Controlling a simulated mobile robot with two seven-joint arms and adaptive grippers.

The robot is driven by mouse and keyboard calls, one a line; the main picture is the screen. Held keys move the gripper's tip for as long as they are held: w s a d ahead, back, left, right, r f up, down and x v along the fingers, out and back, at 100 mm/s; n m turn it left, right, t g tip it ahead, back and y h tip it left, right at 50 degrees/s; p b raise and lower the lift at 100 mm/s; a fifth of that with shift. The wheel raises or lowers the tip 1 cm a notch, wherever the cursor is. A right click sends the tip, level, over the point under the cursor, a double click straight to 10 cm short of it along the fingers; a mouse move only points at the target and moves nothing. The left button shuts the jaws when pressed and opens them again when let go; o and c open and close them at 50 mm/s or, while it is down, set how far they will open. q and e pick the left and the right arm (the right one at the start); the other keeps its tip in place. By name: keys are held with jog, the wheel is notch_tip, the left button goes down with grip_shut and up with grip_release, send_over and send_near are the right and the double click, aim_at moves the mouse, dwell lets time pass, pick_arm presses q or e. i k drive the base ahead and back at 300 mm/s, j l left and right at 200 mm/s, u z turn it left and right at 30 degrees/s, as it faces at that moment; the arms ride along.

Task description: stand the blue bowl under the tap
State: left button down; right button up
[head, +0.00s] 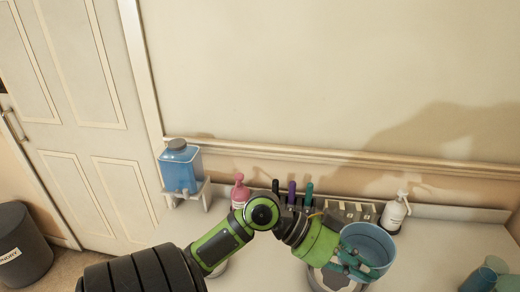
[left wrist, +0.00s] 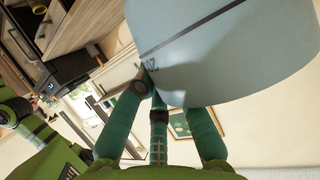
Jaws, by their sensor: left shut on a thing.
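The blue bowl (head: 372,243) is held up at the right of the head view, mouth upward and slightly tilted. My left gripper (head: 352,262) is shut on the bowl's near left side. In the left wrist view the bowl's pale blue wall (left wrist: 230,50) with a dark line fills the upper right, and my green fingers (left wrist: 160,95) press against it. A clear dispenser of blue liquid (head: 180,168) with a grey lid stands on a white stand (head: 186,194) at the left; its tap is too small to make out clearly. My right gripper is not in view.
A pink bottle (head: 239,191), several upright markers or pens (head: 292,193), small grey boxes (head: 350,211) and a white pump bottle (head: 396,212) line the counter's back. A pale round thing (head: 327,282) lies below my gripper. Teal cups (head: 480,280) stand at the right corner.

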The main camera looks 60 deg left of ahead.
aim_at(178, 235)
jog(key=u, duration=1.5)
jog(key=i+j+u, duration=0.8)
jog(key=k+l, duration=0.1)
